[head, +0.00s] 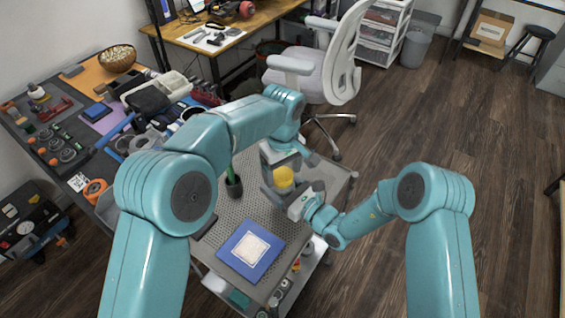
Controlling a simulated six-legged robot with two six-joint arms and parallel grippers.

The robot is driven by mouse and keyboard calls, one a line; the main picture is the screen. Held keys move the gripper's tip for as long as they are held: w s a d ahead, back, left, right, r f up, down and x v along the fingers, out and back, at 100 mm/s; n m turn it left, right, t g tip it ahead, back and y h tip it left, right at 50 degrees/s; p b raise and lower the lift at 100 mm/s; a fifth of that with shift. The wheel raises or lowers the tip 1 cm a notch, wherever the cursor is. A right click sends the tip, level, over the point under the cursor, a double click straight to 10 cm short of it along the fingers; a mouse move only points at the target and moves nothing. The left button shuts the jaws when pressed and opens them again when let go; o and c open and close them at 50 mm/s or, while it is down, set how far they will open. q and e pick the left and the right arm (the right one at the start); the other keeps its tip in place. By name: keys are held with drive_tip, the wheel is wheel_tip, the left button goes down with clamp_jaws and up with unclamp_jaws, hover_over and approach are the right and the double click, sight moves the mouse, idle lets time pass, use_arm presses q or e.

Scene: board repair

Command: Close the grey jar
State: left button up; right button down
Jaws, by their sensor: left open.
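A small round yellow thing (284,178) shows above a grey body on the perforated metal top of a cart (220,215). The grey body looks like the grey jar, but grippers hide most of it. I cannot tell if the yellow part is its lid or its contents. My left gripper (290,154) comes over from behind, just above and beyond the yellow part, and is open. My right gripper (290,196) reaches in from the right, low beside the jar, with its grey fingers around or close to it. I cannot tell whether they grip it.
A blue mat with a pale square (250,247) lies on the cart's near part. A dark cup with a green handle (233,185) stands left of the jar. A cluttered workbench (75,75) is at the left. A grey office chair (320,75) stands behind the cart. Floor at the right is clear.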

use_arm(q)
drive_tip(key=shift+c, duration=0.2)
use_arm(e)
drive_tip(key=shift+s+f, duration=0.1)
drive_tip(key=shift+f, duration=0.05)
use_arm(q)
drive_tip(key=c, duration=1.1)
drive_tip(key=shift+o, duration=0.2)
drive_tip(key=m, duration=1.1)
drive_tip(key=shift+m, duration=0.3)
drive_tip(key=m, duration=0.7)
drive_tip(key=shift+f+m, duration=0.1)
drive_tip(key=shift+m, duration=0.2)
drive_tip(key=m, duration=0.9)
drive_tip(key=shift+m, duration=0.4)
drive_tip(key=o, duration=1.2)
